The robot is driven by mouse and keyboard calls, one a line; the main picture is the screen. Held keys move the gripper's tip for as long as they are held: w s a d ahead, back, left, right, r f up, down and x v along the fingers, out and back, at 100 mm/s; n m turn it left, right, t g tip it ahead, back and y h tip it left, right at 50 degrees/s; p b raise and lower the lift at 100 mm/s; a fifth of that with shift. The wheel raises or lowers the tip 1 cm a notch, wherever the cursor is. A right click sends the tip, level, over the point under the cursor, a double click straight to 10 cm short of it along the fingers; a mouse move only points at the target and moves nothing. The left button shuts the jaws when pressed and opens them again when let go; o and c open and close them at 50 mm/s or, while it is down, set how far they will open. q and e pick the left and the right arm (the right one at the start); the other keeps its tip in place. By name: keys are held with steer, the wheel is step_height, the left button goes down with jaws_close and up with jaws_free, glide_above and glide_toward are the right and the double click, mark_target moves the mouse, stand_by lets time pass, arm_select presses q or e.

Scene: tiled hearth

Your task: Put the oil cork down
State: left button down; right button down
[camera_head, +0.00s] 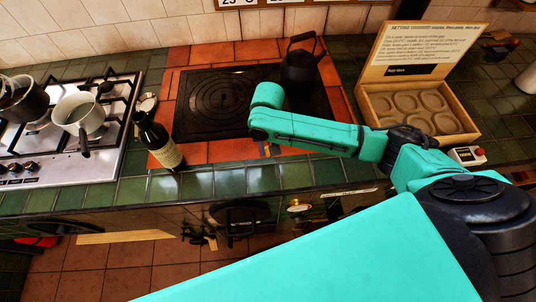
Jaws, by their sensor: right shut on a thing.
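The dark oil bottle (160,145) with a pale label stands upright near the front edge of the counter, right of the steel hob. My right arm reaches in from the right over the red tiles. My right gripper (268,150) shows only as a small dark and tan patch below the forearm, near the front of the red tiles and right of the bottle. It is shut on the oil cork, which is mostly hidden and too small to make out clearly. My left gripper is not in view.
A steel gas hob (70,130) holds a pale saucepan (78,112) and a dark pot (22,100). A wooden box (375,104) with round hollows is at the right. Green tiles (230,183) along the front edge are clear.

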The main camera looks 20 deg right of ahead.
mark_target(267, 156)
steer(key=f, duration=0.3)
steer(key=shift+a+f, duration=0.2)
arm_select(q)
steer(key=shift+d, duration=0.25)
arm_select(e)
steer(key=shift+f, duration=0.3)
steer(key=shift+d+f, duration=0.1)
steer(key=c, duration=0.6)
jaws_free()
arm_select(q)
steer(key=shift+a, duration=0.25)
arm_select(e)
step_height(267, 156, up, 12)
steer(key=shift+r, duration=0.15)
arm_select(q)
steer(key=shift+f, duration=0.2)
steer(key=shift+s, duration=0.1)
